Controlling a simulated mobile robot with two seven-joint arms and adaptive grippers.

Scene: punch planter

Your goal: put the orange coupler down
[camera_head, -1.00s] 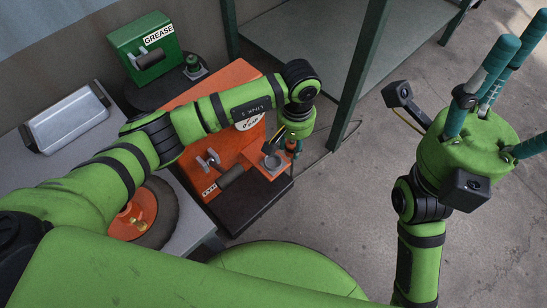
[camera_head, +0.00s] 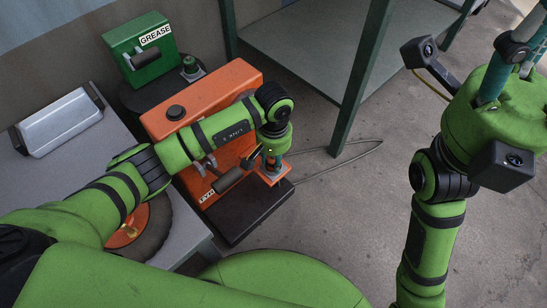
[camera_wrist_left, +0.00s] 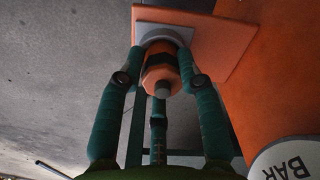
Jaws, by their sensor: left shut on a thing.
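The orange coupler (camera_wrist_left: 160,68), with a dark band, is between the teal fingers of my left gripper (camera_wrist_left: 160,82), which is shut on it. In the left wrist view its far end meets a grey round seat (camera_wrist_left: 150,31) on a small orange plate (camera_wrist_left: 225,42); I cannot tell whether it is fully seated.
An orange machine (camera_head: 235,80) with a dark-handled lever (camera_head: 228,180) stands beside the plate on a black base (camera_head: 250,212). A green GREASE box (camera_head: 140,48) is behind it. A metal tray (camera_head: 60,122) lies on the grey table at left. A green post (camera_head: 357,80) stands right of it.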

